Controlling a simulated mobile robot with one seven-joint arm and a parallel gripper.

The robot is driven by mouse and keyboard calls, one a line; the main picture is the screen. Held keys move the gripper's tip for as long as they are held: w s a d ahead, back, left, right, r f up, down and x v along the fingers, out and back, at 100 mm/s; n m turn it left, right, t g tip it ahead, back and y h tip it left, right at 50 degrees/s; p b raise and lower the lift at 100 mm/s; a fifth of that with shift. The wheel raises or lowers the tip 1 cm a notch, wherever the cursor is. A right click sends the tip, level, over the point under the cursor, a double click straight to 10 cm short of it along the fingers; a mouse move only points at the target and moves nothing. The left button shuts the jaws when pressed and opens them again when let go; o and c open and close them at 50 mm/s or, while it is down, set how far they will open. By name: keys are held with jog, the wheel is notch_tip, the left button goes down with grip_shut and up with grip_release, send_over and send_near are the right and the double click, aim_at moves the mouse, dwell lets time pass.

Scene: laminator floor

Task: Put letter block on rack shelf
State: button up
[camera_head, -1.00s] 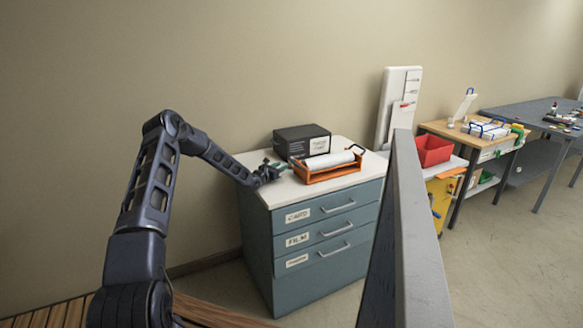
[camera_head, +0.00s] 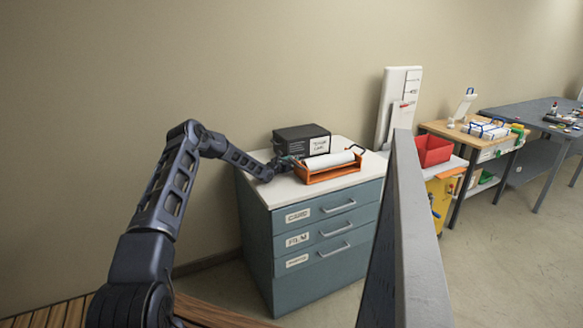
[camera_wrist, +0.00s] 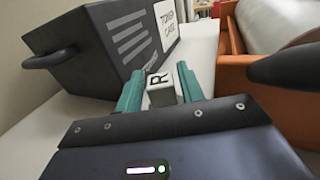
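The letter block (camera_wrist: 160,94) is a small pale block with a dark "R" on its face, in the wrist view. My gripper (camera_wrist: 161,84) has teal fingers, one on each side of the block, and they look flush against it with no gap showing. In the head view my gripper (camera_head: 280,165) is low over the white top of the drawer cabinet (camera_head: 262,192), between the black case and the orange roller unit. The block cannot be made out there. I cannot tell whether it touches the cabinet top. I cannot identify a rack shelf for certain.
A black case (camera_head: 300,141) with a label stands close behind my gripper. An orange unit with a white roller (camera_head: 330,160) is close on the right. A tall grey panel (camera_head: 420,240) stands in front. A red bin (camera_head: 434,151) and work tables are farther right.

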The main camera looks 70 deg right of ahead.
grip_shut()
jog(key=shift+w+r, duration=0.1)
jog(key=v, duration=4.5)
